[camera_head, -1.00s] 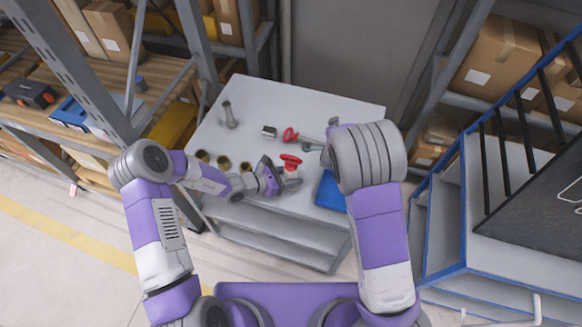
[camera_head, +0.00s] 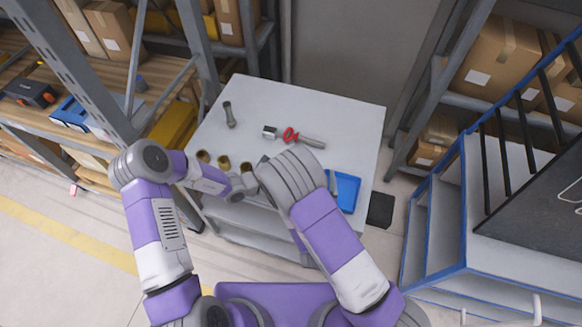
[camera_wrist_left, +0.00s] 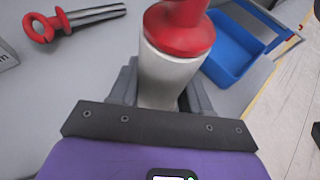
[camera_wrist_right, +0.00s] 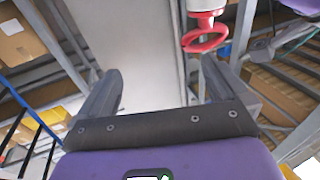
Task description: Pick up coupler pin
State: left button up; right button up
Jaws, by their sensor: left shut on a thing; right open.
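A pin with a red ring (camera_head: 290,135) and a grey shank lies on the cart top; it also shows at the upper left of the left wrist view (camera_wrist_left: 42,28). My left gripper (camera_wrist_left: 160,88) is shut around a pale grey cylinder (camera_wrist_left: 165,72) with a red top (camera_wrist_left: 180,32). In the head view my right arm hides this cylinder. My right gripper (camera_wrist_right: 156,85) is open and empty. Beyond its fingers, the right wrist view shows a white part with a red ring-like piece (camera_wrist_right: 205,38); I cannot tell whether it is the held cylinder.
The grey cart top (camera_head: 340,112) holds a grey upright piece (camera_head: 230,115), a small box (camera_head: 269,132), several brass-coloured cups (camera_head: 224,161) and a blue tray (camera_head: 349,187) at the right. A black object (camera_head: 380,208) is beside the cart. The cart's back right is clear.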

jog(key=s+a+f+n+y, duration=0.2)
jog(key=a+y, duration=0.1)
jog(key=a, duration=0.1)
jog(key=shift+g, duration=0.4)
jog(key=shift+w+a, duration=0.4)
jog(key=shift+w, duration=1.45)
jog(key=shift+w+a, duration=0.35)
jog(key=shift+w, duration=1.45)
jog(key=shift+w+a, duration=0.4)
jog(key=shift+w, duration=1.45)
jog(key=c, duration=1.2)
jog(key=shift+r, duration=0.1)
notch_tip(320, 180, up, 10)
